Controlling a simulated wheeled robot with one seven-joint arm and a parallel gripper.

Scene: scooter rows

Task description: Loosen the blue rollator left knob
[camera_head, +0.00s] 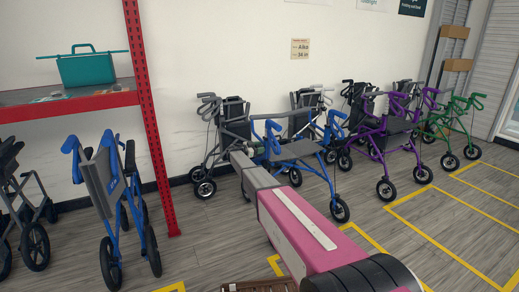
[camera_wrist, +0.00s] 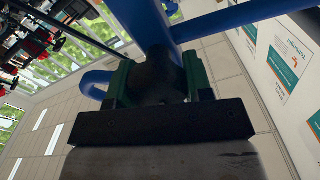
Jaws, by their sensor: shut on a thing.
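The blue rollator (camera_head: 307,149) stands open by the wall in the middle of the head view. My arm reaches up to its left side and covers part of it. In the wrist view, my gripper (camera_wrist: 158,84) has its two green fingers on either side of a dark knob (camera_wrist: 157,72) and is shut on it. The knob sits against the rollator's blue tube (camera_wrist: 150,25). My fingertips and the knob cannot be made out in the head view.
Grey, black, purple (camera_head: 385,140) and green (camera_head: 455,122) rollators stand in a row along the wall. A folded blue rollator (camera_head: 103,182) is at the left, below a red shelf (camera_head: 70,104) holding a teal case (camera_head: 86,69). The yellow-marked floor at right is clear.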

